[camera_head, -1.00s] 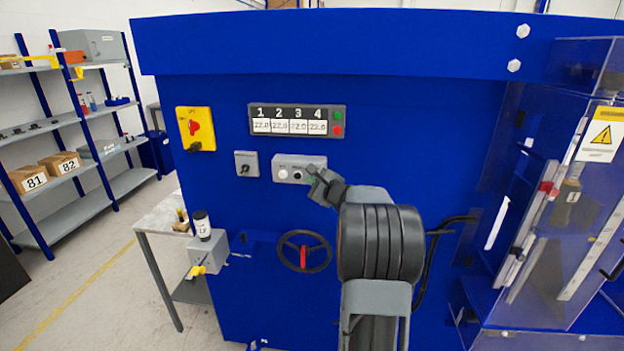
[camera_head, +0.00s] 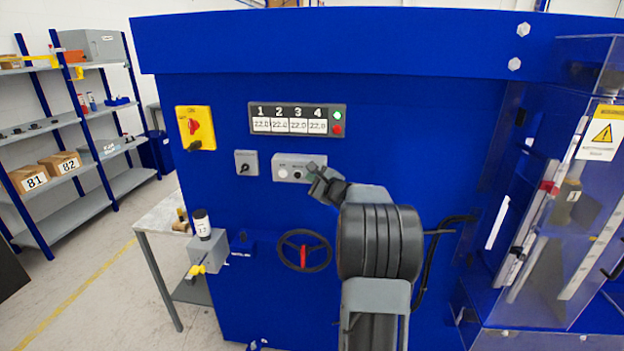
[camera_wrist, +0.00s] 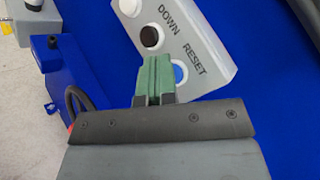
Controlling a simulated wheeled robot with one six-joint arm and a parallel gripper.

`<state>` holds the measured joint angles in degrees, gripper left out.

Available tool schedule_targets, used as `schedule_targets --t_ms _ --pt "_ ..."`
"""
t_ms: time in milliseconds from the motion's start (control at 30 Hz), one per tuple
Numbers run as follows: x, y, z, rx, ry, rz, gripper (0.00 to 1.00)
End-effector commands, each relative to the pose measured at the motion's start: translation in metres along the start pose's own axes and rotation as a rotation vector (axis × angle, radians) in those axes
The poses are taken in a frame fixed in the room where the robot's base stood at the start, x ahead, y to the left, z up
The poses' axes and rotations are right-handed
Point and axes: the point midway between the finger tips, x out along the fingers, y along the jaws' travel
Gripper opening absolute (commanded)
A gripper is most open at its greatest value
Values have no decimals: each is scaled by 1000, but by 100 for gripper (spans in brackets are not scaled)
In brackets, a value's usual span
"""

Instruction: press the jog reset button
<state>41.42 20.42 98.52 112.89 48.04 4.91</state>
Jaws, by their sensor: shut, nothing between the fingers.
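The jog panel is a small grey box (camera_head: 290,167) on the blue machine front, and it fills the upper middle of the wrist view (camera_wrist: 205,45). There the reset button (camera_wrist: 179,73), blue with a white rim, sits beside the word RESET. A black button (camera_wrist: 150,37) lies beside DOWN, and a pale button (camera_wrist: 130,6) is at the top edge. My gripper (camera_wrist: 158,62) has its green fingers shut and empty. Their tips lie just left of the reset button and cover part of its edge. I cannot tell whether they touch it. In the head view my gripper (camera_head: 314,169) is at the panel's right end.
A display (camera_head: 290,125) with green and red lamps is above the panel. A yellow switch (camera_head: 194,128), a grey knob box (camera_head: 246,162) and a handwheel (camera_head: 303,251) are nearby. A clear guard (camera_head: 560,180) stands at the right.

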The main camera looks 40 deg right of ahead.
Motion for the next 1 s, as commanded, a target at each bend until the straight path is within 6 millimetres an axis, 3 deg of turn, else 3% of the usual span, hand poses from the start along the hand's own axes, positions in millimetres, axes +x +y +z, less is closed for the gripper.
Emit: schedule_targets --t_ms 1000 --pt "-5 4 3 1 1 0 0"
